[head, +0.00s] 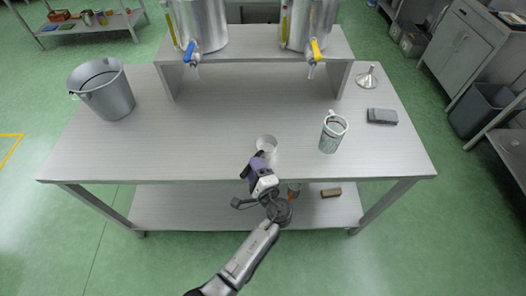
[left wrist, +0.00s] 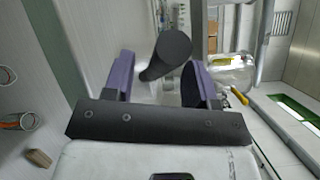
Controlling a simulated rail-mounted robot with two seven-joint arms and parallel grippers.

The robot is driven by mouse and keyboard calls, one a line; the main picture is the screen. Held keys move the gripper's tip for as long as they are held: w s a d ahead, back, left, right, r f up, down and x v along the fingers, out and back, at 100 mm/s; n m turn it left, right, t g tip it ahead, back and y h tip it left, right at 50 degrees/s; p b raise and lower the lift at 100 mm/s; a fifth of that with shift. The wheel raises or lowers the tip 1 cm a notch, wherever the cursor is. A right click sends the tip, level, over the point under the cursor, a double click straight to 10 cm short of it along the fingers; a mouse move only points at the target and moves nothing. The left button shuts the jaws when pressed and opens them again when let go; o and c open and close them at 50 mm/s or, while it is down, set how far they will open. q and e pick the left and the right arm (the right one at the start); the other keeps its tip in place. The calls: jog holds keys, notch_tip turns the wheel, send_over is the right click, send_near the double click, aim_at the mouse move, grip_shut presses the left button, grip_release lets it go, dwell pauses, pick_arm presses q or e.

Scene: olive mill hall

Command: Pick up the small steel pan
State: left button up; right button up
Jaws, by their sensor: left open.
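The small steel pan (head: 267,143) stands near the front edge of the table, left of the jug. My left gripper (head: 257,160) is at its near side and hides part of it. In the left wrist view the two purple fingers of my left gripper (left wrist: 160,78) are apart. A dark round handle (left wrist: 168,54), apparently the pan's, reaches into the space between them. I cannot tell whether a finger touches it. The pan's bowl is hard to make out in that view. My right gripper is not in view.
The table (head: 230,115) carries a bucket (head: 103,90), a jug (head: 333,133), a grey box (head: 382,116) and a funnel (head: 368,78). Two steel tanks with taps stand on a raised shelf (head: 258,47) behind. A brown block (head: 331,192) lies on the lower shelf.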

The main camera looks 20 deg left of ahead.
pick_arm(q)
jog(key=shift+x, duration=0.9)
grip_shut()
